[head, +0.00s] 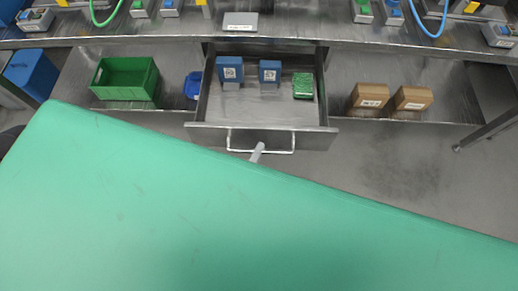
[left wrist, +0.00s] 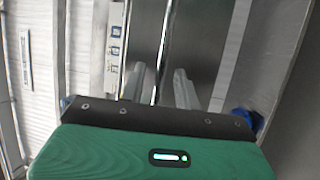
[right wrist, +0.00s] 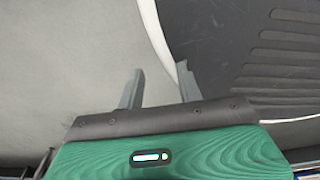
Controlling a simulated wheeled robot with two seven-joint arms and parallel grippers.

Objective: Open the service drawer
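The service drawer (head: 192,131) is pulled out from under the steel workbench, its inside showing from above. Two blue boxes (head: 230,70) (head: 269,71) and a green packet (head: 303,86) stand in it. A bar handle (head: 279,152) is on its front. My left gripper (head: 257,152) is at the handle; only a pale fingertip shows in the head view. In the left wrist view, its fingers (left wrist: 159,88) are apart, with the handle bar (left wrist: 168,40) between them. Contact cannot be told. My right gripper (right wrist: 158,88) is open and empty above grey floor.
A green crate (head: 125,79) and a blue container (head: 193,86) are left of the drawer on the lower shelf. Two brown boxes (head: 370,95) (head: 412,98) are to the right. A blue bin (head: 31,73) stands far left. A large green surface hides the lower head view.

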